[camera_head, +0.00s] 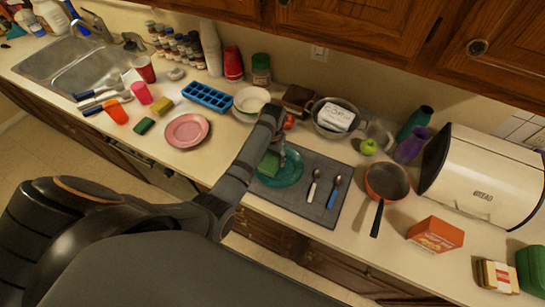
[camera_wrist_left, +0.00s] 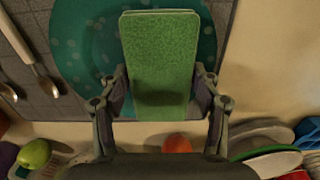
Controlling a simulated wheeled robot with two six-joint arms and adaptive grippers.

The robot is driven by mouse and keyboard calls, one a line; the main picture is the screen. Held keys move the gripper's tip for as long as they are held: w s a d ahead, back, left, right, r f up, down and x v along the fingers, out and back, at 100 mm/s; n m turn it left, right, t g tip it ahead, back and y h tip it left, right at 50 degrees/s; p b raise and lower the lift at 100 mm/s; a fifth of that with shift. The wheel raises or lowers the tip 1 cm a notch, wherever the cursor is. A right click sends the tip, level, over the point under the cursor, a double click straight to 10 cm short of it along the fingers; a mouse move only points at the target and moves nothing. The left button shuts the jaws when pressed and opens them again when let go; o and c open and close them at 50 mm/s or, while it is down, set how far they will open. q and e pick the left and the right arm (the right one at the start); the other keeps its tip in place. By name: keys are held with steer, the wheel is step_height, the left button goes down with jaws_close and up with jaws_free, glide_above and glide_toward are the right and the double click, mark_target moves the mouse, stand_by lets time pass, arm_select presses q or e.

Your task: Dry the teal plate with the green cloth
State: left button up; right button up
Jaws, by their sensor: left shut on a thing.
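The teal plate (camera_head: 294,170) lies on the grey drying mat (camera_head: 326,207); it also shows in the left wrist view (camera_wrist_left: 88,38), where it has pale spots. The green cloth (camera_head: 269,163) is a folded block over the left part of the plate; in the left wrist view the cloth (camera_wrist_left: 160,40) covers part of the plate. My left gripper (camera_head: 279,151) is over the plate, shut on the cloth, with a finger on either side of it. I cannot tell whether the cloth touches the plate. My right gripper is in neither view.
Two spoons (camera_head: 313,187) lie on the mat right of the plate. A frying pan (camera_head: 386,181) stands farther right. A pink plate (camera_head: 187,130) and a stack of bowls (camera_head: 251,100) are to the left. A metal pot (camera_head: 325,129) and a green apple (camera_head: 368,147) stand behind.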

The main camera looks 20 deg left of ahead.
mark_target(288, 171)
arm_select(q)
steer(key=shift+d, duration=1.55)
steer(key=shift+s+d+f, duration=0.1)
steer(key=shift+s+d, duration=0.05)
steer(key=shift+d, duration=1.65)
steer(key=shift+s+a, duration=0.2)
steer(key=shift+a, duration=1.05)
steer(key=shift+s+a, duration=0.25)
steer(key=shift+a, duration=0.95)
steer(key=shift+s+a, duration=0.2)
steer(key=shift+a, duration=1.05)
steer(key=shift+w+d, duration=0.15)
steer(key=shift+d, duration=0.8)
steer(key=shift+w+d, duration=0.15)
steer(key=shift+d, duration=0.8)
steer(key=shift+w+d, duration=0.2)
steer(key=shift+d, duration=1.6)
step_height(288, 171, up, 6)
